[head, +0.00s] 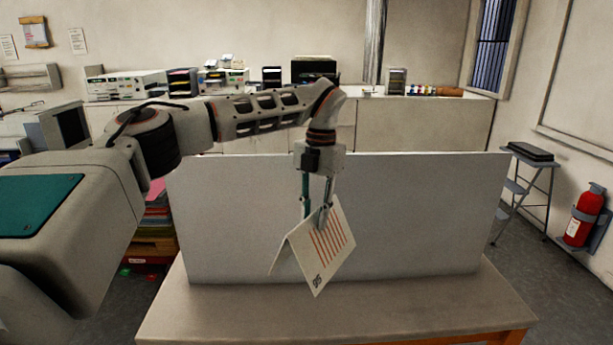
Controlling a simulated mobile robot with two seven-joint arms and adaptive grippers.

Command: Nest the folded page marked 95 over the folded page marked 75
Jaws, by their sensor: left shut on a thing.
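A folded white page (335,247) with red-orange stripes hangs tilted like a tent, its fold upward, above the table. The dark marking near its lower corner is small and turned, and seems to read 95. My left gripper (315,213) points down and is shut on this page near its fold. The page hangs in front of a pale upright panel. No second folded page, marked 75, shows in this view. My right gripper is not in view.
The table (330,312) has a bare top in front of the wide pale panel (420,215) standing on it. A step stool (525,190) and a red fire extinguisher (582,218) are at the right. Stacked coloured trays (150,240) stand left behind my arm.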

